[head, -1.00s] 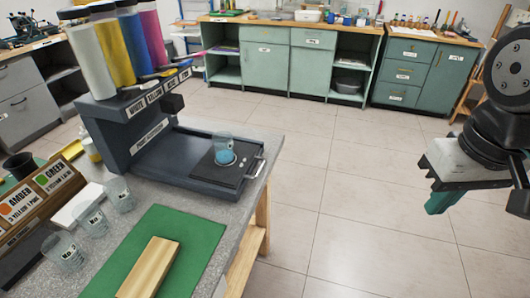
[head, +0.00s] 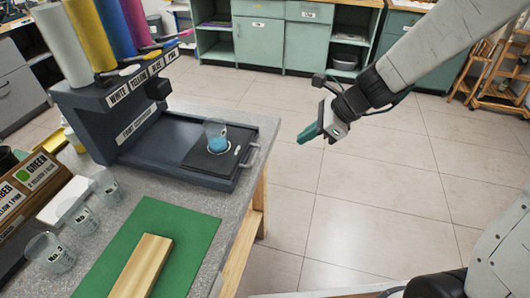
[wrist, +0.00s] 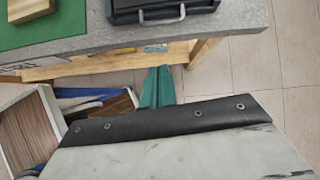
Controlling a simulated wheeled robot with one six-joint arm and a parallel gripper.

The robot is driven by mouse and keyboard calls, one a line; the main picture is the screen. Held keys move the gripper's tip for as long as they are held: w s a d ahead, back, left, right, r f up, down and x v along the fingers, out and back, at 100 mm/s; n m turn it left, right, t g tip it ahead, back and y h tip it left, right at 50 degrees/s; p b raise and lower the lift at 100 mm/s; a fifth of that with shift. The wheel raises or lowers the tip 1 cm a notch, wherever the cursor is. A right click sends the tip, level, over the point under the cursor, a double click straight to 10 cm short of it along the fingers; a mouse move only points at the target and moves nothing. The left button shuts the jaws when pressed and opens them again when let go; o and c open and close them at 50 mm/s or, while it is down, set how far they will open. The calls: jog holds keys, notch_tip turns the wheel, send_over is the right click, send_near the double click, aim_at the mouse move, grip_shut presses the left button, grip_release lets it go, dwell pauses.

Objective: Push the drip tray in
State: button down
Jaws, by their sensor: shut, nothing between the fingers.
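The dark drip tray (head: 206,168) is part of the paint dispenser (head: 130,125) on the grey table. The tray sticks out to the right, with its grey handle (head: 250,156) near the table edge. A clear cup with blue liquid (head: 217,141) stands on the tray. In the wrist view the tray handle (wrist: 163,16) shows at the top. My gripper (head: 309,133), with green fingertips, is shut and empty. It hangs over the floor to the right of the handle, apart from it. The green fingers also show in the wrist view (wrist: 157,88).
Several empty cups, one of them labelled No. 3 (head: 50,254), stand at the table's left. A wooden block (head: 142,266) lies on a green mat (head: 186,221) in front of the dispenser. Green cabinets (head: 260,40) line the back. Open floor lies right of the table.

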jog(key=shift+m, duration=0.5)
jog(key=x, duration=0.4)
jog(key=w+a+r+x, duration=0.1)
jog(key=x, duration=0.9)
jog(key=shift+w+a+r, duration=0.15)
jog(key=shift+w+a, duration=0.05)
jog(key=shift+w, duration=0.1)
